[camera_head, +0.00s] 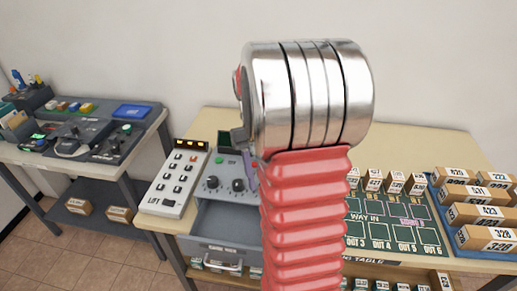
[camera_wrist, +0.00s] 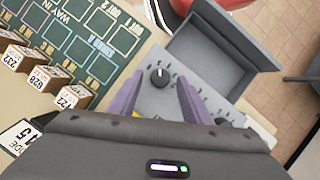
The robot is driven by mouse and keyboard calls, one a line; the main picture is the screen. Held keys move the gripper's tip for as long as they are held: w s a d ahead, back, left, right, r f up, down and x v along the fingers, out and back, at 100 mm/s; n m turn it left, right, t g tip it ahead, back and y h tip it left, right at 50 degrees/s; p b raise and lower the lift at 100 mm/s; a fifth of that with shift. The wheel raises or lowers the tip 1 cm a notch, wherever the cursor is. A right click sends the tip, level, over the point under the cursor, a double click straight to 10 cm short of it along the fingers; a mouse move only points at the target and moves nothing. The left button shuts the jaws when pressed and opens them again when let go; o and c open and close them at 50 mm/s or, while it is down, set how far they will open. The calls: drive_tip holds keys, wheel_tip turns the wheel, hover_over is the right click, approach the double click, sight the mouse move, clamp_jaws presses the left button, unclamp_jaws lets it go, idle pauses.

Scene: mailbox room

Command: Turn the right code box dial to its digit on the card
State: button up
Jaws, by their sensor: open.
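The grey code box (camera_head: 225,168) stands on the middle table with its drawer (camera_head: 225,220) pulled open. Its left dial (camera_head: 212,182) and right dial (camera_head: 238,185) are black knobs with pale pointer marks. In the wrist view, the right dial (camera_wrist: 160,76) lies between the two purple fingertips of my open gripper (camera_wrist: 160,82), with gaps on both sides. Contact cannot be told. The left dial (camera_wrist: 222,121) shows partly, beyond the right-hand finger. A white code card (camera_wrist: 20,135) is cut off at the left edge; its digits are not clearly readable. My arm hides much in the head view.
A white lift keypad (camera_head: 180,178) stands left of the code box. A green sorting board (camera_head: 395,222) and several parcels (camera_head: 485,215) are to the right. A separate side table (camera_head: 90,130) holds control boxes. Bare tabletop shows behind the board.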

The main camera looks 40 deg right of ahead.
drive_tip(key=v, duration=1.2)
drive_tip(key=shift+r, duration=0.15)
drive_tip(key=shift+w, duration=0.1)
drive_tip(key=a+f+t+h, duration=0.2)
drive_tip(key=a+f+t, duration=0.1)
drive_tip(key=a+f, duration=0.25)
drive_tip(key=s+a+r+n+t, duration=0.1)
drive_tip(key=s+a+n+t, duration=0.1)
drive_tip(key=a, duration=0.8)
drive_tip(key=s+a+r+n+t, duration=0.1)
drive_tip(key=s+a+n+t, duration=0.1)
drive_tip(key=s+a+t, duration=0.2)
drive_tip(key=s+a, duration=0.3)
drive_tip(key=a, duration=0.3)
drive_tip(key=shift+s+a+r+t, duration=0.15)
drive_tip(key=shift+s+a+t, duration=0.1)
drive_tip(key=shift+t, duration=0.15)
